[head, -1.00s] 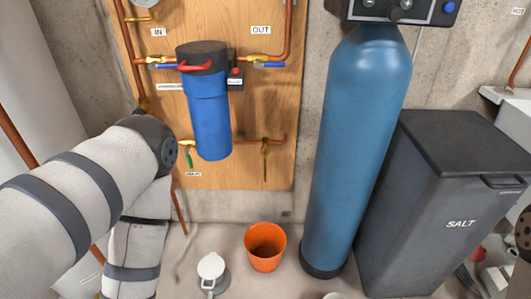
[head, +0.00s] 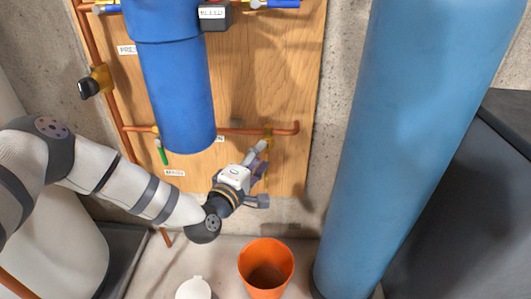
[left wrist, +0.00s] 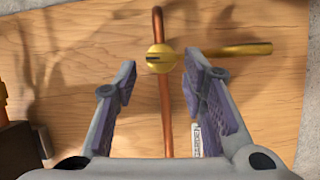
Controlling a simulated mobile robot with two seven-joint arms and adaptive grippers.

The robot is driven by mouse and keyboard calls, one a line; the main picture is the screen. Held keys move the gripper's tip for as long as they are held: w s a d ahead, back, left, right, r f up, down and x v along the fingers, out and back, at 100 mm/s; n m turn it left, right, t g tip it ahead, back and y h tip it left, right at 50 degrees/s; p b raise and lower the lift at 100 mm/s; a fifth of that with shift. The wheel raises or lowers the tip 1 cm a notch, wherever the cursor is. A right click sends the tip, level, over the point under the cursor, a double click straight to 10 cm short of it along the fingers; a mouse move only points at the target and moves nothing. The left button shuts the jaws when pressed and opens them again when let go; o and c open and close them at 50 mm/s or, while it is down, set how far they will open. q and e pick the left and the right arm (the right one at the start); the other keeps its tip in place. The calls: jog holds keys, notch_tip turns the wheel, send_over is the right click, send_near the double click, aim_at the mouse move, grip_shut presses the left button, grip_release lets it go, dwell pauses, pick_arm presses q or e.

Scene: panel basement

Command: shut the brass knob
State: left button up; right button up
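The brass knob (left wrist: 160,58) is a round, slotted brass valve head on a copper pipe (left wrist: 165,120) in the left wrist view. A brass lever (left wrist: 245,50) reaches right from it, across the line of the pipe. In the head view its brass (head: 268,134) shows just beyond my left gripper (head: 260,160), near the right end of the low copper pipe. My left gripper (left wrist: 158,68) is open and empty, with one finger on each side of the knob in the picture. Contact cannot be told. My right gripper is out of view.
A blue filter housing (head: 178,85) hangs on the wooden panel (head: 285,75), with a green-handled valve (head: 162,152) below it. A black-handled valve (head: 95,82) sits left. A tall blue tank (head: 410,120) stands right. An orange bucket (head: 266,258) and a white-lidded container (head: 193,288) are below.

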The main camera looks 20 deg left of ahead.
aim_at(267, 148)
pick_arm(q)
jog(key=w, duration=0.4)
jog(key=shift+d+f+b, duration=0.1)
jog(key=shift+d+b, duration=0.1)
jog(key=shift+b, duration=0.15)
jog(key=c, duration=0.9)
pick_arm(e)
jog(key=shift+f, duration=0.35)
